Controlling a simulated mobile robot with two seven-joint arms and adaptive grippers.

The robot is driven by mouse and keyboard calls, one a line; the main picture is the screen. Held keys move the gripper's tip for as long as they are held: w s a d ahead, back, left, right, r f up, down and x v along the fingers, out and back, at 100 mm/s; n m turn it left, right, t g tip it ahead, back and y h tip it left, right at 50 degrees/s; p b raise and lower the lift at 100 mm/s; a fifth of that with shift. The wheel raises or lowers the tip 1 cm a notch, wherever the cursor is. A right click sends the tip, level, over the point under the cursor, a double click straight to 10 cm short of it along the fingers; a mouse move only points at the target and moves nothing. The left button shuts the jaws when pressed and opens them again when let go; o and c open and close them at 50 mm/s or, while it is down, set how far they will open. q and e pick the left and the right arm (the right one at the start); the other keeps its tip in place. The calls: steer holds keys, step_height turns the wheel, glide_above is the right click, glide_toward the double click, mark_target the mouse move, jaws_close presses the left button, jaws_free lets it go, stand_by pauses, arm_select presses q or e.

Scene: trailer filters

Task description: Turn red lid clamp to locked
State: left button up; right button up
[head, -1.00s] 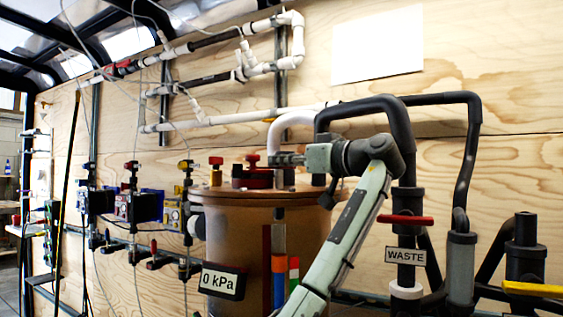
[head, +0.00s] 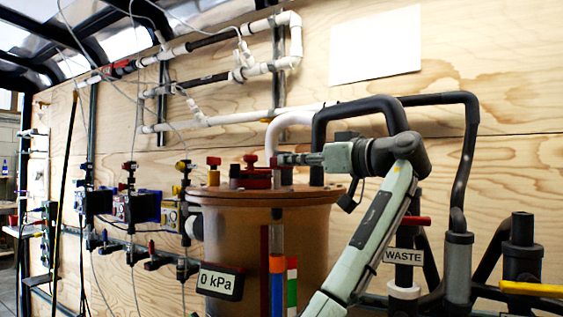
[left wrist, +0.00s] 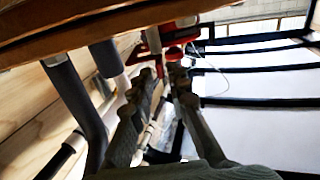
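The brown cylindrical tank (head: 225,235) has a flat lid (head: 228,192) with several red parts on it. A low, wide red part (head: 250,177) sits on the lid with a small red knob above it. A red upright piece (head: 275,172) stands just right of it, by my left fingertips; I cannot tell which one is the lid clamp. My left gripper (head: 284,159) reaches in from the right above the lid. In the left wrist view its two fingers (left wrist: 163,75) are apart with nothing between them, and red parts (left wrist: 180,55) show beyond the tips. My right gripper is out of view.
Black and white pipes (head: 362,112) bend over the lid close behind my gripper. Another red knob (head: 214,161) stands at the lid's left edge. A "0 kPa" gauge (head: 220,281) is on the tank's front. A "WASTE" pipe (head: 403,257) stands to the right.

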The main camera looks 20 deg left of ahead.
arm_select(q)
steer(key=v, duration=0.7)
steer(key=shift+s+d, duration=0.2)
steer(key=shift+d, duration=0.1)
